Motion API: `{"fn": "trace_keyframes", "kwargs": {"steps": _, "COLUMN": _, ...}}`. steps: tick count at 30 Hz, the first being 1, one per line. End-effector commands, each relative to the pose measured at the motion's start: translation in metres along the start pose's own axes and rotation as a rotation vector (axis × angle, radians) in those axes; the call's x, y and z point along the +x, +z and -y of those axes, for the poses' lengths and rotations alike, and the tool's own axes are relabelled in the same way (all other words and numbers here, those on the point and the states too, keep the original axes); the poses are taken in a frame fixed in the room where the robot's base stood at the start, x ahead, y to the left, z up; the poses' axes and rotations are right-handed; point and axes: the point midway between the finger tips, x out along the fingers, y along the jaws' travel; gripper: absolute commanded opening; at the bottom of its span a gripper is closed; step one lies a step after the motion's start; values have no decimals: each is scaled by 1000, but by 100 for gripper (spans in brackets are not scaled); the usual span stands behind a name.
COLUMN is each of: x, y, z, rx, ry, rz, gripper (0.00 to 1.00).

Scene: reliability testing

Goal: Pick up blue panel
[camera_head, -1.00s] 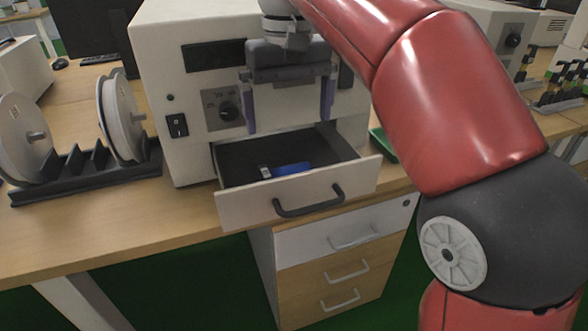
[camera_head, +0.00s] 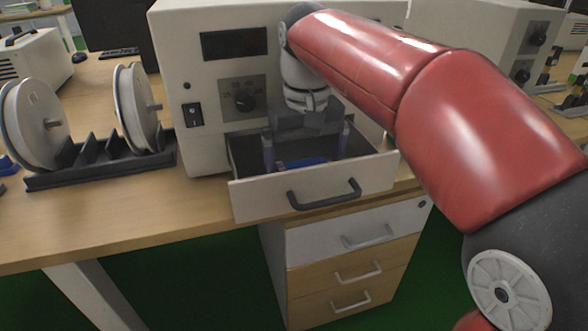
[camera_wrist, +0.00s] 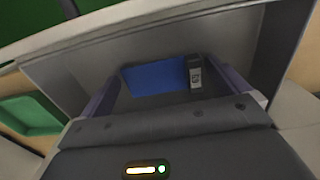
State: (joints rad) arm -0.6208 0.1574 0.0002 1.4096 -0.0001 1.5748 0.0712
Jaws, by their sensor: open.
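The blue panel (camera_head: 305,162) lies in the open drawer (camera_head: 312,193) of the white machine. In the wrist view the panel (camera_wrist: 156,77) lies flat on the drawer floor, with a small grey and black part with a printed label (camera_wrist: 195,72) at its right end. My gripper (camera_head: 306,158) is open and points down into the drawer. Its two purple fingers (camera_wrist: 170,90) stand on either side of the panel, apart from each other. I cannot tell whether the fingertips touch the drawer floor. In the head view the gripper hides part of the panel.
The white machine (camera_head: 190,60) stands right behind the drawer. The drawer's front wall and dark handle (camera_head: 325,196) face me. A black rack (camera_head: 100,160) with grey reels (camera_head: 135,105) stands to the left. A green tray (camera_wrist: 30,115) shows beside the drawer in the wrist view.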

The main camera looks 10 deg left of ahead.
Motion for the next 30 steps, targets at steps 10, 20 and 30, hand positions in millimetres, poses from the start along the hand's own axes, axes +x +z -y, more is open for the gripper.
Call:
{"fn": "trace_keyframes", "kwargs": {"steps": 10, "x": -1, "y": 0, "z": 0, "rx": 0, "ry": 0, "rz": 0, "gripper": 69}}
{"fn": "trace_keyframes", "kwargs": {"steps": 20, "x": -4, "y": 1, "z": 0, "rx": 0, "ry": 0, "rz": -1, "gripper": 68}}
{"fn": "trace_keyframes", "kwargs": {"steps": 30, "x": -56, "y": 3, "z": 0, "rx": 0, "ry": -1, "rz": -5, "gripper": 68}}
